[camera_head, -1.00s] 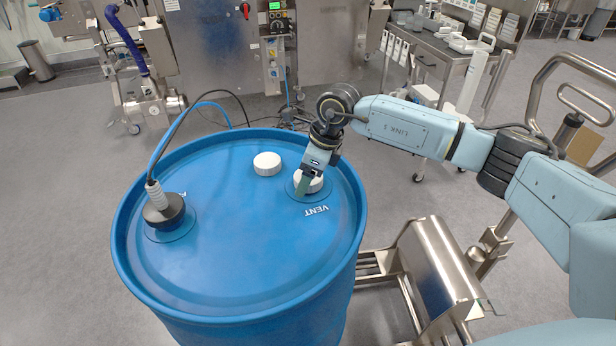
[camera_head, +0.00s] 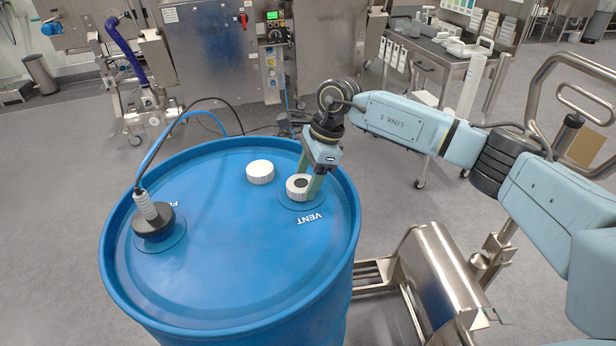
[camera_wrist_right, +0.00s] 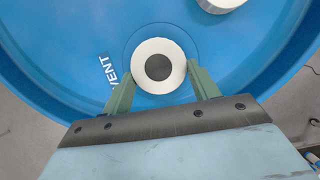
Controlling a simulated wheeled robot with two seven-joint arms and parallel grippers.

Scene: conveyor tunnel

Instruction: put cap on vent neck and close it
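A white round cap (camera_head: 297,188) with a dark round centre sits over the vent spot beside the VENT lettering on the blue drum lid (camera_head: 240,245). The cap also shows in the right wrist view (camera_wrist_right: 158,46), looking level. Whether its dark centre is a hole or an insert I cannot tell. My right gripper (camera_head: 308,180) points down over it. Its two green fingers stand on opposite sides of the cap, the tips at its edges, apparently touching. In the right wrist view the gripper (camera_wrist_right: 161,72) shows no clear gap. My left gripper is not in view.
A plain white cap (camera_head: 260,172) stands on the lid left of the vent. A dark fitting (camera_head: 154,222) with a hose is at the lid's left. A steel cart (camera_head: 436,42) stands behind. A steel roller frame (camera_head: 432,270) is right of the drum.

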